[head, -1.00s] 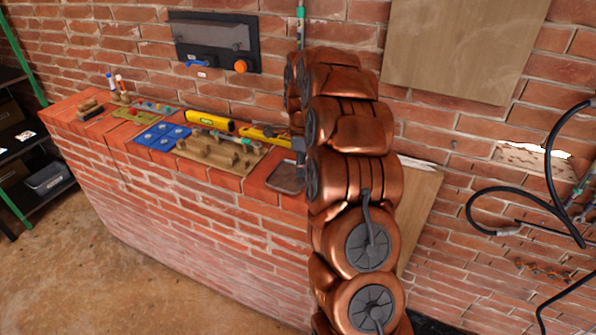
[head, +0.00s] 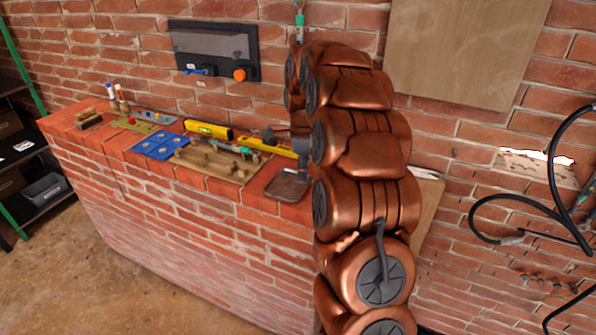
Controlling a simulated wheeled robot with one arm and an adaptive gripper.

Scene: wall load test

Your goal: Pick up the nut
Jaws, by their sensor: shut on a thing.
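My gripper (head: 284,160) shows only in part, as small dark grey pieces at the left side of my copper arm, above the right end of the brick counter (head: 226,192). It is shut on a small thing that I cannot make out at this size. I cannot pick out the nut for certain. A blue tray (head: 147,151) with several small round metal pieces lies left of the middle of the counter. A grey shallow tray (head: 288,187) lies just below my gripper in the picture, at the counter's right end.
A wooden board with blocks (head: 213,160) and a yellow level (head: 207,130) lie on the counter. A dark panel with an orange knob (head: 240,74) hangs on the wall behind. Black hoses (head: 470,210) hang at the right. My arm hides the counter's right end.

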